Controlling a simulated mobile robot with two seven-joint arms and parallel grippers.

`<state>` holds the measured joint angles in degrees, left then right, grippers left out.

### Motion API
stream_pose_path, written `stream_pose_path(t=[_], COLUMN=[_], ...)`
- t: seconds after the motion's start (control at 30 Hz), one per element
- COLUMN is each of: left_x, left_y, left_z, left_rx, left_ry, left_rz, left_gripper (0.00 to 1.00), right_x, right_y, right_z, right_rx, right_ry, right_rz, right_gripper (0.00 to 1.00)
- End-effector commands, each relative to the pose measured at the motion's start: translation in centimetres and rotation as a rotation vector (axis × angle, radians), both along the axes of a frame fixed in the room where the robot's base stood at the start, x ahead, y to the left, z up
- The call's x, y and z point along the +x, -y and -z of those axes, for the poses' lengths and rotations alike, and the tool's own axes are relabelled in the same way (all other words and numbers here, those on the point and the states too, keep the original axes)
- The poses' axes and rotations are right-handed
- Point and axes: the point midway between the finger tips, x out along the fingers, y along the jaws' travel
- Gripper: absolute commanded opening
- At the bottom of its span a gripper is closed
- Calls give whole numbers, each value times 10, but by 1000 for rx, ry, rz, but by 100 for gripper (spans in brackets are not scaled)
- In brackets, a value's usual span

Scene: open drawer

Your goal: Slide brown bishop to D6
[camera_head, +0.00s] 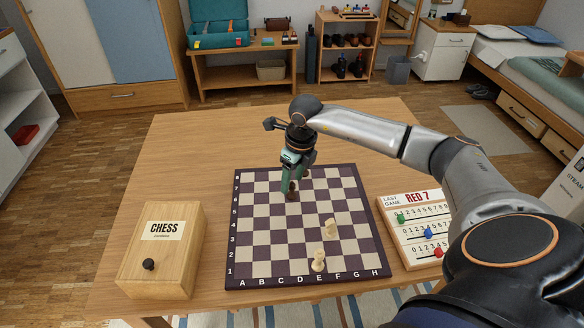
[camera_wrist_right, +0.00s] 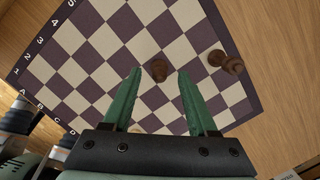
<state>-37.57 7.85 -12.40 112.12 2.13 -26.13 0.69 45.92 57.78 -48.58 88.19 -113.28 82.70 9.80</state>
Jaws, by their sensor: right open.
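The chessboard (camera_head: 281,282) lies on the wooden table. My right gripper (camera_head: 291,188) points down over its far part, near columns D and E; its green fingers (camera_wrist_right: 152,95) are open. A brown piece (camera_head: 292,194) stands on the board around D6, partly hidden by the fingers. In the right wrist view this brown piece (camera_wrist_right: 158,70) shows between and just beyond the fingertips, with gaps on both sides. A second brown piece (camera_wrist_right: 228,62) stands to its right near the board's edge. I cannot tell surely which is the bishop. My left gripper is not in view.
Two cream pieces stand nearer the front, one (camera_head: 330,226) around column F and one (camera_head: 318,260) near E1. A wooden CHESS box (camera_head: 160,260) is left of the board, a score board (camera_head: 410,205) right. The squares left of the gripper are clear.

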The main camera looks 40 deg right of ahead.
Motion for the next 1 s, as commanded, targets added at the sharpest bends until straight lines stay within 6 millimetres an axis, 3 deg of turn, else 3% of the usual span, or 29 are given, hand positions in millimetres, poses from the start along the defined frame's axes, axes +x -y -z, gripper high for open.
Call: stream_pose_path(t=[0.3,0.5,0.7,1.0], left_x=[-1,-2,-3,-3], left_y=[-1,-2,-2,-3], left_z=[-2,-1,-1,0], left_rx=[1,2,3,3], left_ry=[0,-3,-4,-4], left_rz=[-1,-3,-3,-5], left_gripper=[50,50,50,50], right_x=[-9,-14,-16,-16], right_y=[3,3,4,4], right_z=[-70,-99,-109,-109], right_rx=[0,1,0,0], right_ry=[4,2,0,0], right_rz=[0,1,1,1], right_gripper=[59,59,59,59])
